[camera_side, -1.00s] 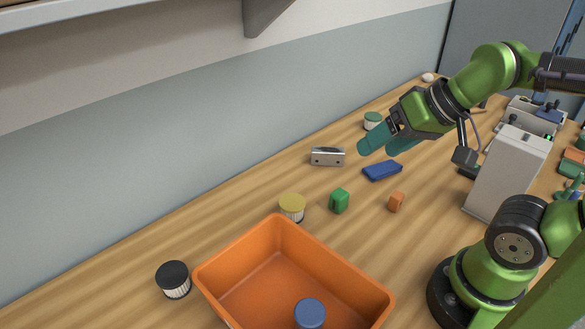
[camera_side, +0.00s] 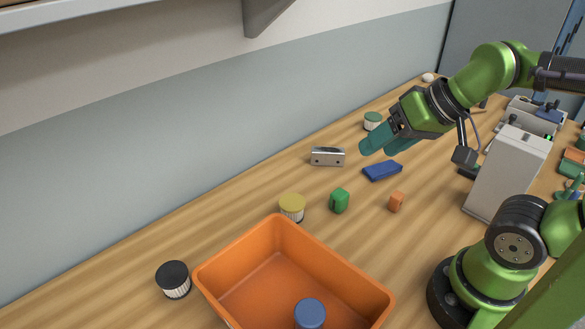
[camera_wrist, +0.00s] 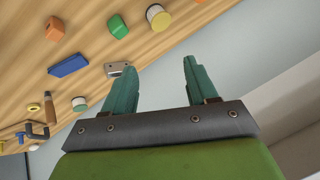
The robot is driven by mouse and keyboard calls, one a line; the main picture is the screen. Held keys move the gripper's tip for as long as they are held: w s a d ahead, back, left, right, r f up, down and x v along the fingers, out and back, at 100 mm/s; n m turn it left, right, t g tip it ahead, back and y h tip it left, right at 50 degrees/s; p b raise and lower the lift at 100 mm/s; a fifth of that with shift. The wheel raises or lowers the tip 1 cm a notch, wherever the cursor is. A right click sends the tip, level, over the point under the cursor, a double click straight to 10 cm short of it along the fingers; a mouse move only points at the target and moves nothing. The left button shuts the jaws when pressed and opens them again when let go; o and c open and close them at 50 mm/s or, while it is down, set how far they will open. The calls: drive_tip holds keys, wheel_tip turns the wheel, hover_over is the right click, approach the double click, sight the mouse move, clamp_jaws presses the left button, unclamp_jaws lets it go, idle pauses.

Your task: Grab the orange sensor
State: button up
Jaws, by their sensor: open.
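The orange sensor (camera_side: 396,202) is a small orange block on the wooden table in the side view, right of the green block (camera_side: 340,200). In the wrist view the orange sensor (camera_wrist: 55,29) lies at the upper left, well off to the left of my fingers. My gripper (camera_side: 372,146) is up above the table, beyond the orange sensor and toward the wall, tilted and apart from everything. In the wrist view my gripper (camera_wrist: 156,80) has its two teal fingers spread wide with nothing between them.
A blue flat block (camera_side: 382,170) and a metal bracket (camera_side: 327,157) lie near the gripper. A yellow-topped bobbin (camera_side: 292,207) stands behind the orange tray (camera_side: 215,288), which holds a blue-topped piece (camera_side: 310,312). A grey box (camera_side: 508,172) stands to the right. Bare table surrounds the orange sensor.

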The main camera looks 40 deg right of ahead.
drive_tip(key=n+g+h, duration=0.9)
drive_tip(key=n+h, duration=0.1)
drive_tip(key=n, duration=0.4)
approach(393, 201)
drive_tip(key=s, duration=0.2)
drive_tip(key=s+a+f, duration=0.1)
drive_tip(key=s, duration=0.1)
drive_tip(key=s+a, duration=0.1)
drive_tip(key=s, duration=0.1)
drive_tip(key=shift+s+f, duration=0.15)
drive_tip(key=d+n+h, duration=0.1)
drive_tip(key=w+n+h, duration=0.1)
drive_tip(key=n, duration=0.1)
drive_tip(key=shift+d, duration=0.4)
drive_tip(key=w+d+r+n+t+h, duration=0.2)
drive_tip(key=w+d+n+t+h, duration=0.1)
drive_tip(key=w+n+h, duration=0.15)
drive_tip(key=shift+n+g+y, duration=0.4)
drive_tip(key=shift+n+y, duration=0.05)
drive_tip(key=f, duration=0.4)
drive_tip(key=s+f, duration=0.1)
drive_tip(key=f, duration=0.1)
drive_tip(key=shift+a+f, duration=0.1)
drive_tip(key=shift+f, duration=0.25)
drive_tip(key=x, duration=0.5)
drive_tip(key=shift+f, duration=0.1)
